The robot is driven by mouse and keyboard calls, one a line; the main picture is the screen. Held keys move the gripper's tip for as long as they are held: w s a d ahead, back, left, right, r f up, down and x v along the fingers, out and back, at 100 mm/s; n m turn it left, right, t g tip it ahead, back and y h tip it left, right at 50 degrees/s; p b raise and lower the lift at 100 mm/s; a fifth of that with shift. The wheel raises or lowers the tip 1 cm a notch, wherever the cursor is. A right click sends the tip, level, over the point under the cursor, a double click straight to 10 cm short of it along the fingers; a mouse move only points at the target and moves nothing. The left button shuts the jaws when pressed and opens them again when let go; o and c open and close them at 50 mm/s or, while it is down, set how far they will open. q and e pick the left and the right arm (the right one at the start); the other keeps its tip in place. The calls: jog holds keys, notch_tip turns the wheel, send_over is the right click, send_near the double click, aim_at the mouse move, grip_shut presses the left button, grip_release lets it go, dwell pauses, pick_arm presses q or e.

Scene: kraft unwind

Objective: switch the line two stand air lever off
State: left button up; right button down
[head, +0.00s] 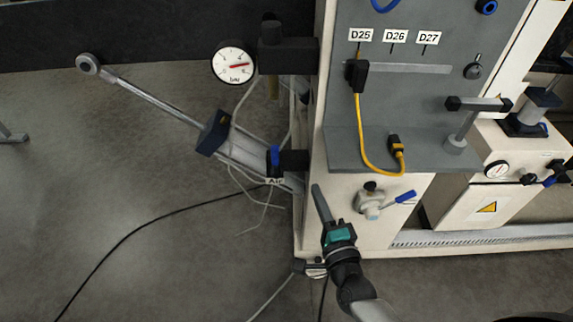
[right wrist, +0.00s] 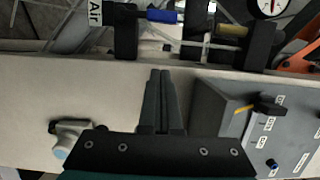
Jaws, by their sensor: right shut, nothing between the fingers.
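A blue-handled lever (head: 274,158) sits on a black fitting at the stand's left side, just above a white "Air" label (head: 275,181). In the right wrist view the blue handle (right wrist: 161,16) lies sideways beside the "Air" label (right wrist: 95,12). My right gripper (head: 318,188) is shut and empty, in front of the cabinet's pale lower panel, to the lower right of the lever and apart from it in the picture. Its closed fingers (right wrist: 160,75) point towards the lever in the wrist view. My left gripper is not in view.
Another valve (head: 370,203) with a blue handle is on the cabinet front, right of my gripper. A pressure gauge (head: 234,65) and a metal rod arm (head: 150,95) stick out left. A yellow cable (head: 360,125) hangs on the grey panel (head: 425,100). The floor at left is mostly open.

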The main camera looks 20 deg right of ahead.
aim_at(276, 161)
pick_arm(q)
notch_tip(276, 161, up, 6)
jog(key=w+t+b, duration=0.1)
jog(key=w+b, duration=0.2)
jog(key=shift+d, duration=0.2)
pick_arm(e)
jog(key=w+a, duration=0.3)
jog(key=w, duration=0.8)
jog(key=shift+a, duration=0.3)
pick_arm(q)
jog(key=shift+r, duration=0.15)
